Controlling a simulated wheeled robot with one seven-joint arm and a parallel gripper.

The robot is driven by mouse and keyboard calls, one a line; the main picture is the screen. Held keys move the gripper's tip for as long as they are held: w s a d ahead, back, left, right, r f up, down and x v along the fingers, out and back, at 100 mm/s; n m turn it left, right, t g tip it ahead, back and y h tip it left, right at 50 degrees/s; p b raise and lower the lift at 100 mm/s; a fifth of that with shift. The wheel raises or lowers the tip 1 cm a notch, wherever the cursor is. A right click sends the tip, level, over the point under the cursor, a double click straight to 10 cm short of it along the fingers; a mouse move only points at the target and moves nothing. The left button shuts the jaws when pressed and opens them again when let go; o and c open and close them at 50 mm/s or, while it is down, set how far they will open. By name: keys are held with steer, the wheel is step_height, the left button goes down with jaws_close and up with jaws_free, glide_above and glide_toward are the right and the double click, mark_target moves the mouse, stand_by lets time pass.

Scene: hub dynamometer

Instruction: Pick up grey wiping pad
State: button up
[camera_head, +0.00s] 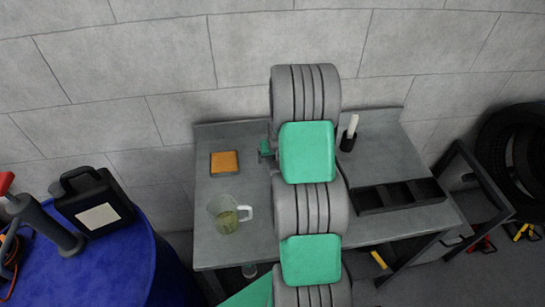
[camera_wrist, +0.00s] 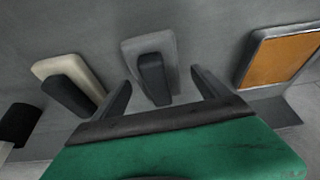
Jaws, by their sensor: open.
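In the wrist view, the grey wiping pad (camera_wrist: 148,43), a light grey block with a dark upright handle, stands near the wall side of the bench. My gripper (camera_wrist: 160,77) is open and empty. Its two dark fingers are apart, one on each side of the pad's handle in the picture. I cannot tell how far the fingertips are from the pad. A cream pad (camera_wrist: 73,68) with a similar dark handle is to the left. In the head view my arm hides the pads and most of my gripper.
An orange square in a dark frame (camera_wrist: 283,58) lies to the right; it also shows in the head view (camera_head: 224,162). The bench (camera_head: 210,190) also carries a jug (camera_head: 224,220), a black cup (camera_head: 347,143) and a black divided tray (camera_head: 372,202). A blue drum (camera_head: 115,265) stands left.

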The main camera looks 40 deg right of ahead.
steer(key=shift+w+d+f, duration=0.1)
steer(key=shift+d+f, duration=0.05)
steer(key=shift+f, duration=0.15)
steer(key=c, duration=1.5)
steer(key=shift+o, duration=0.2)
steer(key=shift+r, duration=0.1)
step_height(320, 180, up, 3)
steer(key=shift+b, duration=0.5)
steer(key=s+a+r+b, duration=0.3)
steer(key=s+a+r, duration=0.6)
steer(key=s+r, duration=0.1)
steer(key=shift+s+b, duration=0.4)
steer(key=shift+s, duration=0.1)
